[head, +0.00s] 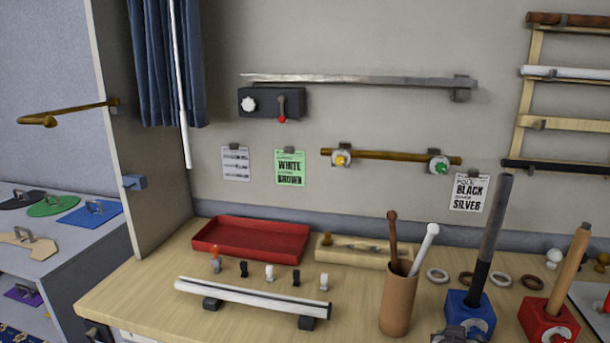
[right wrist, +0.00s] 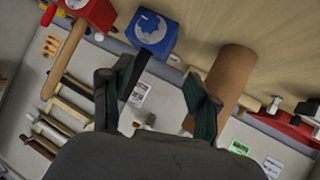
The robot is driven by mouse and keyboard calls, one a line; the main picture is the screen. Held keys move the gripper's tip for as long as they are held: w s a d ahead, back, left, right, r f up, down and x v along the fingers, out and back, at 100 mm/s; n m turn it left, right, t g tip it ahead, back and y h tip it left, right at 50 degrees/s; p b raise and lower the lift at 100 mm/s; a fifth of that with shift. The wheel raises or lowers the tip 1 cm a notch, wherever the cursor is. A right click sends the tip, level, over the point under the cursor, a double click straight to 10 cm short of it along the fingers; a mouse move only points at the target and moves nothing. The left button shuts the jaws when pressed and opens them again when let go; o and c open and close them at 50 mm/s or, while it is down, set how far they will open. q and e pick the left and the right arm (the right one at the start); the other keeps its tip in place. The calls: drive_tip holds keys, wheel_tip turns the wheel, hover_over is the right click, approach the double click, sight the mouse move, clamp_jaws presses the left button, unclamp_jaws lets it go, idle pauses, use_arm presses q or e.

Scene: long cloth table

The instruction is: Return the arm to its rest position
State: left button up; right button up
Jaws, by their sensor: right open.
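My right gripper (right wrist: 160,78) shows in the right wrist view with its two dark fingers spread apart and nothing held between them. A blue block (right wrist: 152,30) with a dark pole and a brown cup (right wrist: 228,78) lie beyond the fingers. In the head view, grey mechanical parts at the bottom edge in front of the blue block (head: 470,312) look like my right gripper, mostly cut off. My left gripper is not in view.
The brown cup (head: 397,300) holds two sticks. A red block (head: 548,322) with a wooden pole stands right of the blue block. A white rod (head: 250,299) rests on dark supports, in front of several small clips and a red tray (head: 250,240). Bare tabletop (head: 140,290) lies at left.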

drive_tip(key=s+a+f+n+g+y, duration=0.25)
drive_tip(key=s+f, duration=0.25)
drive_tip(key=s, duration=0.4)
drive_tip(key=s+a+f+n+g+y, duration=0.2)
drive_tip(key=s+a+f, duration=0.3)
drive_tip(key=s, duration=0.4)
drive_tip(key=s+a+f+n+g+y, duration=0.25)
drive_tip(key=s+f, duration=0.35)
drive_tip(key=s, duration=0.3)
wheel_tip(320, 180, down, 27)
drive_tip(key=s, duration=0.2)
drive_tip(key=s+d+f+g, duration=0.1)
drive_tip(key=s+d+f, duration=0.2)
drive_tip(key=s+f, duration=1.2)
drive_tip(key=shift+s+d+f+m+g, duration=0.2)
drive_tip(key=shift+s+f+m+g, duration=0.15)
drive_tip(key=shift+s, duration=0.2)
